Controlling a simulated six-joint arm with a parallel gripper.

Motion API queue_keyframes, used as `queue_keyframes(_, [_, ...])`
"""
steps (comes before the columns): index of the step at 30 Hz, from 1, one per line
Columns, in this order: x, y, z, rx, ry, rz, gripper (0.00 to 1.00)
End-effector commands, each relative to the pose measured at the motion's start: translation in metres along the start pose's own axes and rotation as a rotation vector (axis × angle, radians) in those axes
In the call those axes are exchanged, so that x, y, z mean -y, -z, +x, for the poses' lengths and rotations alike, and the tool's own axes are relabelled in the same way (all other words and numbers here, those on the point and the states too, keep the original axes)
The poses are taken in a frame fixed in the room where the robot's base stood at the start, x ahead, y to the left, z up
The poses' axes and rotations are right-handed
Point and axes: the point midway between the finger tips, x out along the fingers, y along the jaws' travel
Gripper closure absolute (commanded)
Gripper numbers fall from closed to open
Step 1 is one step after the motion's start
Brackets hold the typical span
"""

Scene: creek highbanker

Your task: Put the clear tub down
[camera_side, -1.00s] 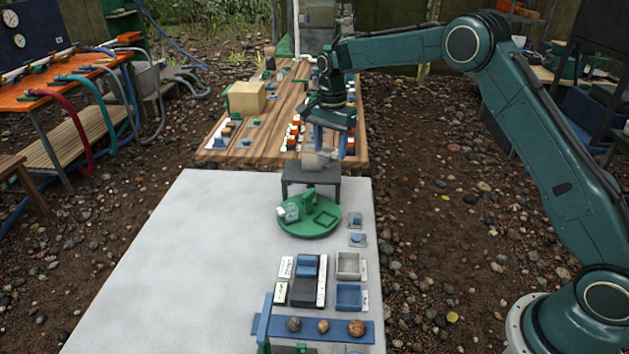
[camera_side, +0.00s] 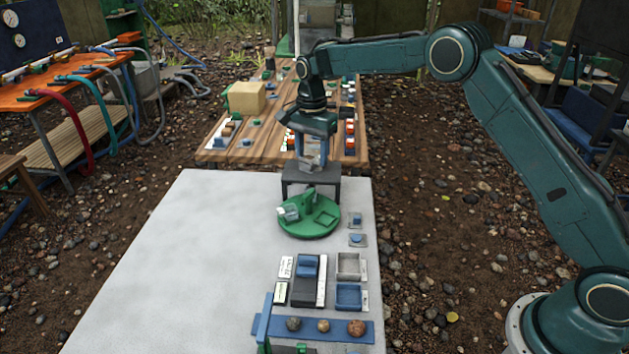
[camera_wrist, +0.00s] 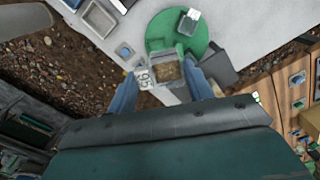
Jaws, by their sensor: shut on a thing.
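My gripper (camera_side: 312,160) is shut on the clear tub, its blue fingers on either side. In the wrist view the tub (camera_wrist: 168,70) sits between the fingertips (camera_wrist: 163,88), and brown material shows inside it. In the side view the tub is small and partly hidden by the fingers, just above or at a dark grey stand (camera_side: 345,186). I cannot tell whether it touches the stand. The stand also shows right of the tub in the wrist view (camera_wrist: 220,66).
A green round plate (camera_side: 308,230) with a pale container (camera_side: 290,212) and a green block is in front of the stand. Trays (camera_side: 349,297) and a blue strip with several stones (camera_side: 360,329) are nearer. The left of the pale table (camera_side: 190,260) is clear.

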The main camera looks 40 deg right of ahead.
Motion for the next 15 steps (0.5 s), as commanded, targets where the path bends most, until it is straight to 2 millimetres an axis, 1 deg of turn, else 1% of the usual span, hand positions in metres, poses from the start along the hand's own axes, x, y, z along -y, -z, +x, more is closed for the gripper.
queue_keyframes(1, [0.008, -0.014, 0.003, 0.000, -0.001, -0.017, 0.72])
queue_keyframes(3, [0.016, -0.030, 0.006, 0.000, -0.001, -0.036, 0.72])
queue_keyframes(7, [0.028, -0.056, 0.010, 0.000, -0.001, -0.061, 0.72])
queue_keyframes(9, [0.033, -0.067, 0.012, 0.000, 0.000, -0.072, 0.72])
queue_keyframes(12, [0.036, -0.075, 0.013, 0.000, 0.000, -0.080, 0.72])
queue_keyframes(15, [0.037, -0.078, 0.013, 0.000, 0.000, -0.082, 0.72])
